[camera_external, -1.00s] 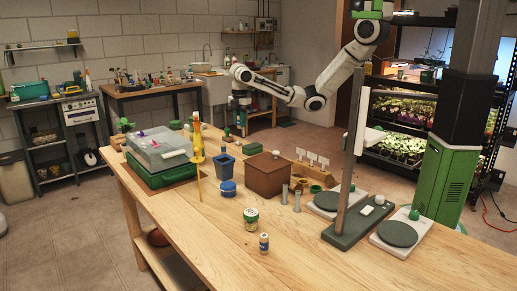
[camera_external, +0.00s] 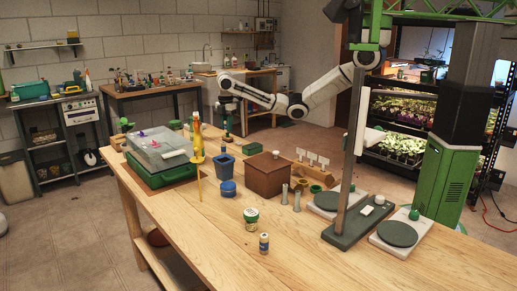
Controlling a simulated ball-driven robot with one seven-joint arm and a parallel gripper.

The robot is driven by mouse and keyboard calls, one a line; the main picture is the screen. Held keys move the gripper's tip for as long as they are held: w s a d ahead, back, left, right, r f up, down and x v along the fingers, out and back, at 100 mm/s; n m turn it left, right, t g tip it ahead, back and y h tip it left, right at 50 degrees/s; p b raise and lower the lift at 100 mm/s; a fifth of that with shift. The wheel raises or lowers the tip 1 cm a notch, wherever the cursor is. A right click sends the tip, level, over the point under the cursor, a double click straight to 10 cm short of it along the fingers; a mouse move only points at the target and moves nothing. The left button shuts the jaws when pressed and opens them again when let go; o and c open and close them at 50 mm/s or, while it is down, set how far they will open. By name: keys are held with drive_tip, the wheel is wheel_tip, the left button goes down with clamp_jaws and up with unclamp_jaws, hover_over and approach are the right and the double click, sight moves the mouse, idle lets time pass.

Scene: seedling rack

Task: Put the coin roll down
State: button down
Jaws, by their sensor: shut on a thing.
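Whether the roll touches anything below cannot be told. Two grey upright cylinders (camera_external: 284,194) stand apart from the gripper, in front of the brown box.
The wooden table (camera_external: 205,232) has bare room at its front left.

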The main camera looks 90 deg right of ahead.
drive_tip(key=b, duration=0.4)
hover_over(218, 149)
drive_tip(key=s, duration=0.1)
wheel_tip(218, 149, down, 4)
drive_tip(key=shift+s+a+f, duration=0.1)
drive_tip(key=shift+a+f, duration=0.05)
drive_tip(key=shift+f, duration=0.1)
drive_tip(key=shift+w+f, duration=0.65)
drive_tip(key=shift+f, duration=1.6)
drive_tip(key=shift+f, duration=0.15)
drive_tip(key=c, duration=0.9)
unclamp_jaws()
drive_tip(key=shift+c, duration=0.2)
wheel_tip(218, 149, up, 12)
drive_tip(key=p, duration=0.1)
